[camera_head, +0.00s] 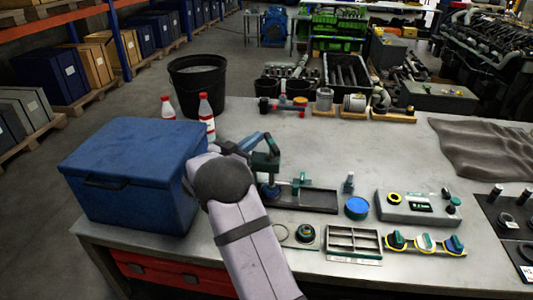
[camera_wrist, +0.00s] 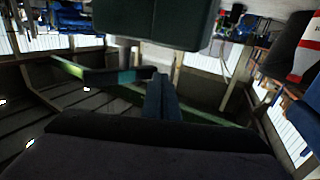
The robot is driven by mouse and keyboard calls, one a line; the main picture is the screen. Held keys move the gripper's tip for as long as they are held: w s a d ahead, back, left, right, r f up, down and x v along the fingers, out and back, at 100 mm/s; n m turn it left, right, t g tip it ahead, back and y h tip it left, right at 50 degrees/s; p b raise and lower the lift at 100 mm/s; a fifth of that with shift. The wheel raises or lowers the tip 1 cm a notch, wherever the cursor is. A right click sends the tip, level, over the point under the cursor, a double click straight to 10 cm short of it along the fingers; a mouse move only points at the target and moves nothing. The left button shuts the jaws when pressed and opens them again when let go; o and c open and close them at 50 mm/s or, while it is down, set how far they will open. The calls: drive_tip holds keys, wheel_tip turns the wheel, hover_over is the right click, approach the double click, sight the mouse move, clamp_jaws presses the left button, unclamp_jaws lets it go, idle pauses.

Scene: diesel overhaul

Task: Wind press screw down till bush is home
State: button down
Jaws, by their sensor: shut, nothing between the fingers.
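The press (camera_head: 265,162) stands near the left of the bench, with a dark green head above a dark base. My gripper (camera_head: 237,146) is shut and empty, at the left of the press head; whether it touches is unclear. In the wrist view a dark green block (camera_wrist: 155,20), seemingly the press head, fills the top. A grey shaft (camera_wrist: 125,52) shows under it, and a bar with a teal section (camera_wrist: 110,75) runs beside the dark blue fingers (camera_wrist: 160,98). The bush cannot be made out, and my arm hides part of the press.
A blue lidded box (camera_head: 130,175) stands close at the left, with red-and-white bottles (camera_head: 206,115) behind it. A dark tray (camera_head: 320,201), a blue round tin (camera_head: 356,207) and a grey device (camera_head: 415,206) lie to the right.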

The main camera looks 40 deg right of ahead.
drive_tip(key=shift+x, duration=0.9)
drive_tip(key=shift+w+d+m+g+h, duration=0.15)
drive_tip(key=shift+d+m+g, duration=0.1)
drive_tip(key=shift+m+g, duration=0.25)
drive_tip(key=shift+d+m+g+h, duration=0.15)
drive_tip(key=shift+d+m+g, duration=0.15)
drive_tip(key=shift+g, duration=0.4)
